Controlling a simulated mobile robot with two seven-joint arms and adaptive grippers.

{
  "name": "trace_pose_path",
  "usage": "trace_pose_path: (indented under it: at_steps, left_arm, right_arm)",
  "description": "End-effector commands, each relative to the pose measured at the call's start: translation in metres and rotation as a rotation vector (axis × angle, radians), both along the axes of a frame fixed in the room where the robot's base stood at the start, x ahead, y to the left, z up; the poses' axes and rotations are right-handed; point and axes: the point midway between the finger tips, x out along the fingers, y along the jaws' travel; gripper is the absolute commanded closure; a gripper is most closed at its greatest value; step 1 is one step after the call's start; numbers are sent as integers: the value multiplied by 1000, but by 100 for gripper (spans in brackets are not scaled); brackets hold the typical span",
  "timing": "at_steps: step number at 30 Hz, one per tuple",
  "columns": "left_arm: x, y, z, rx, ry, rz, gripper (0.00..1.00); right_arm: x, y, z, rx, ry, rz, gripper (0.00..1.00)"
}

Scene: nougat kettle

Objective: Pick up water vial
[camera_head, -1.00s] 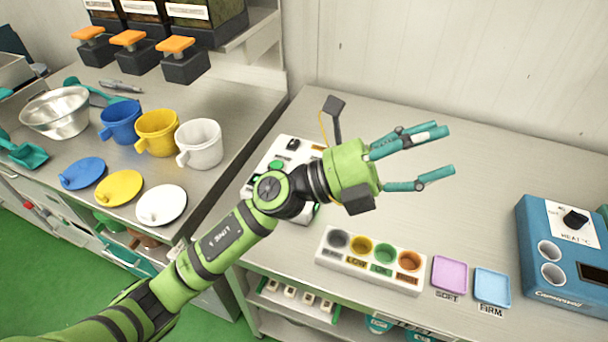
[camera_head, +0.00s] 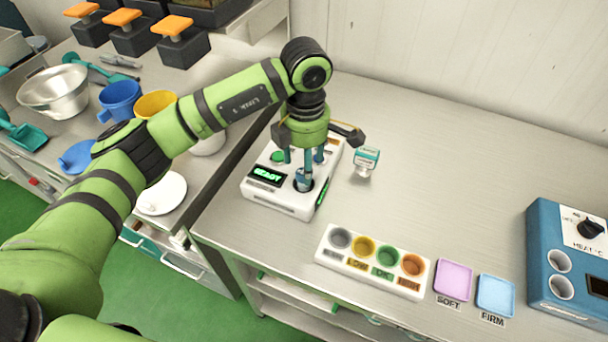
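My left gripper (camera_head: 304,168) points straight down over a white device (camera_head: 262,196) whose green display reads READY. Its teal fingers reach down at a round dark socket in the device top. A small light-blue piece shows low between the fingers at the socket; I cannot tell whether it is a vial or a fingertip, or whether the fingers grip anything. A small clear item with a teal-and-white label (camera_head: 367,158) stands on the bench just right of the device, apart from the gripper; its label is too small to read. My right gripper is out of view.
A white rack (camera_head: 372,262) with several coloured wells lies in front. Purple (camera_head: 454,279) and blue (camera_head: 495,295) pads and a blue heater (camera_head: 565,262) stand to the right. Cups, lids and a metal bowl (camera_head: 55,92) are on the left counter. The back right bench is clear.

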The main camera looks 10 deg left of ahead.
Motion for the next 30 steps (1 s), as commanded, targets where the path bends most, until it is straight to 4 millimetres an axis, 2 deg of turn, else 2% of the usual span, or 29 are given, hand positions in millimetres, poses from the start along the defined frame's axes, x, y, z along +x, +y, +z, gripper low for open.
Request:
trace_pose_path:
  at_steps: [1,4,9,16,17,18,21,30]
  left_arm:
    - [-2,1,-3,0,5,0,38]
    - [-3,3,-19,0,7,1,38]
    - [-2,2,-38,-3,1,0,38]
    - [-1,2,-41,-4,0,0,38]
    - [-1,2,-41,-5,-1,0,46]
    - [-1,2,-41,-5,-1,0,62]
    - [-1,2,-41,-5,-1,0,99]
    - [-2,2,-41,-5,0,-1,99]
  right_arm:
    - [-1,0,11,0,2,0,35]
    - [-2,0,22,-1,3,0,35]
    - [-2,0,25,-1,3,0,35]
    - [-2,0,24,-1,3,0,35]
    - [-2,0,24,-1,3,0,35]
    - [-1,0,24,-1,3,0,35]
    - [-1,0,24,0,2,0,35]
    - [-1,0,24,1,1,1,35]
